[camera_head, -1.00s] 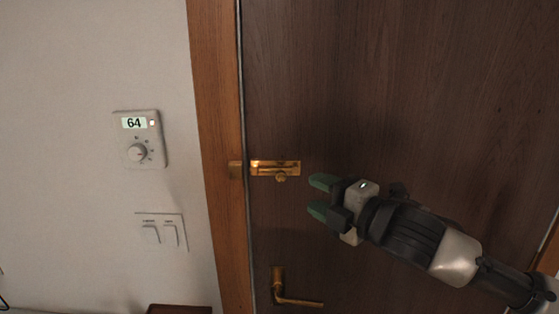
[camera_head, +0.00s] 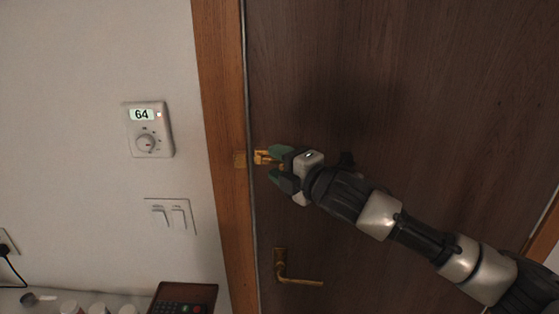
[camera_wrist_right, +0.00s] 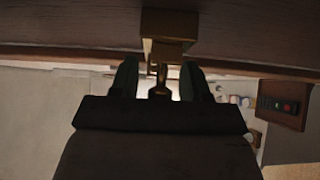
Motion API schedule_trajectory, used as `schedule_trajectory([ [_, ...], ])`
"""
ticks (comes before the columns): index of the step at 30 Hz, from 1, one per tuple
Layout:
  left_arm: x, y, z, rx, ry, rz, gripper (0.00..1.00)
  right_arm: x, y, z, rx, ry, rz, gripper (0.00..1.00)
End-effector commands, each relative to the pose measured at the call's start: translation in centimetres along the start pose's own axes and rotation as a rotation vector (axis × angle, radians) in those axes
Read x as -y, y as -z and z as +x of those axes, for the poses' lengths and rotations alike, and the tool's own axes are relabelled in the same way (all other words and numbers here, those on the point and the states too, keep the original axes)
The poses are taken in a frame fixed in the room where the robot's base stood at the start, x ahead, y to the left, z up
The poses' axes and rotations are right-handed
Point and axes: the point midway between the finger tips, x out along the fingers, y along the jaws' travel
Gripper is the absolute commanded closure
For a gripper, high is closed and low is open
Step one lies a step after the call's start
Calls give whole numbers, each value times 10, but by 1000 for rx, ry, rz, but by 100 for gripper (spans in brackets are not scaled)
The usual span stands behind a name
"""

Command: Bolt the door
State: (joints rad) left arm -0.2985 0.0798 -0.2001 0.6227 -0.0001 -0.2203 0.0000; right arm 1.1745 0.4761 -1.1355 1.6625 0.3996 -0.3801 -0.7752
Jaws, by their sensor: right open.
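The brass bolt (camera_head: 262,157) is mounted on the dark wooden door (camera_head: 420,90) near its left edge. Its brass keeper (camera_head: 240,160) sits on the door frame, level with it. My right gripper (camera_head: 270,166) is open at the bolt and covers most of it in the head view. In the right wrist view, the bolt body (camera_wrist_right: 168,28) is ahead of the gripper, and the bolt's knob (camera_wrist_right: 160,88) is between the two open fingers (camera_wrist_right: 160,80). I cannot tell whether the fingers touch the knob. My left gripper is not in view.
A brass door handle (camera_head: 297,281) is below the bolt. A thermostat reading 64 (camera_head: 148,130) and light switches (camera_head: 170,214) are on the left wall. A dark box with buttons (camera_head: 183,299) and small items stand on a surface at the lower left.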

Motion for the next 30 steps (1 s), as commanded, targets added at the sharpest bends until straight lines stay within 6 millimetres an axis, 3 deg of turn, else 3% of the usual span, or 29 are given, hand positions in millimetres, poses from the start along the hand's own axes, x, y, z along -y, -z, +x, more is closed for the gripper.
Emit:
schedule_trajectory([
  [5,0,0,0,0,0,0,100,0,0,0,0,0,0,55],
  [14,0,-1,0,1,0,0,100,0,0,0,0,0,0,100],
  [21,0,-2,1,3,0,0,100,1,2,2,-1,1,1,100],
  [30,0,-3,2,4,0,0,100,1,25,24,-1,0,1,100],
])
